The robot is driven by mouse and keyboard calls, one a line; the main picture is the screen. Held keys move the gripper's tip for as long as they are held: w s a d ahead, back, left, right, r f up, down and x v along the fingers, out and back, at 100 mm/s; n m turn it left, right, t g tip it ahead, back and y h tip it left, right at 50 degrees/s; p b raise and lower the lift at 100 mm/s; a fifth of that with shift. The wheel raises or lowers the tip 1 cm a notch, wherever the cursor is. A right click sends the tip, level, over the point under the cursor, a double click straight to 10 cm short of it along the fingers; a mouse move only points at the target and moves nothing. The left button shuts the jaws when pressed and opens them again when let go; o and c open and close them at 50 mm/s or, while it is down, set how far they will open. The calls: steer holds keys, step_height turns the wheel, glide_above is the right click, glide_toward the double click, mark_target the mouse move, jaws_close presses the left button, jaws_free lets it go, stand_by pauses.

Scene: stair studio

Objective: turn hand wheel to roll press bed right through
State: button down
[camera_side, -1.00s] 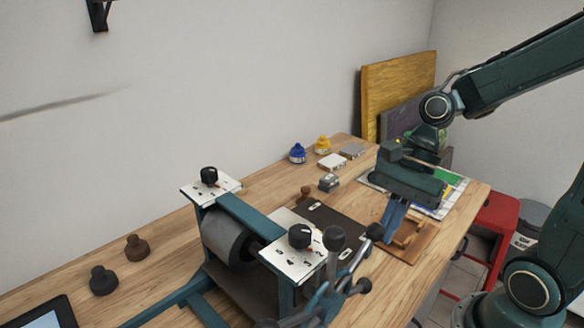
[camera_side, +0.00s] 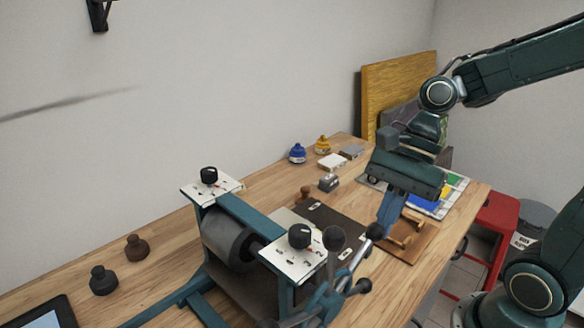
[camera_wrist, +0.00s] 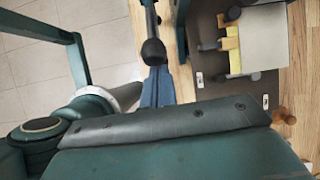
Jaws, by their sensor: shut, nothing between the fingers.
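The hand wheel (camera_side: 325,295) is on the near right side of the press, with several spokes ending in dark ball knobs. One knob (camera_side: 375,231) points right and also shows in the wrist view (camera_wrist: 153,52). My gripper (camera_side: 381,228) is shut and empty, its blue fingertips right beside that knob; I cannot tell whether they touch it. The fingers also show in the wrist view (camera_wrist: 157,88), just below the knob. The dark press bed (camera_side: 345,228) sticks out to the right of the roller (camera_side: 228,242). The press frame hides part of the bed.
A wooden rack (camera_side: 408,236) lies right of the bed, beneath my gripper. Ink jars (camera_side: 298,153) stand at the back. Two dark knobbed weights (camera_side: 137,247) and a tablet (camera_side: 48,314) are on the left. A red stool (camera_side: 494,225) stands beyond the table's right edge.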

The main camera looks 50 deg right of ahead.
mark_target(373, 228)
steer(key=shift+a+r+h, duration=0.3)
steer(key=shift+r+h, duration=0.2)
steer(key=shift+r, duration=0.1)
stand_by(0.3)
steer(key=shift+a+r+h, duration=0.75)
steer(key=shift+r+h, duration=0.05)
steer(key=shift+r, duration=0.15)
steer(key=shift+a+r+h, duration=0.75)
steer(key=shift+r+h, duration=0.05)
steer(key=shift+r, duration=0.1)
steer(key=shift+a+r, duration=0.65)
steer(key=shift+a, duration=0.15)
steer(key=shift+a+r, duration=0.4)
steer(key=shift+a, duration=0.25)
steer(key=shift+a+r, duration=0.35)
steer(key=shift+a, duration=0.25)
steer(key=shift+a+r, duration=0.2)
steer(key=shift+a, duration=0.4)
steer(key=shift+a+r, duration=0.2)
steer(key=shift+a, duration=0.35)
steer(key=shift+r, duration=0.2)
step_height(373, 228, up, 7)
steer(key=d, duration=0.1)
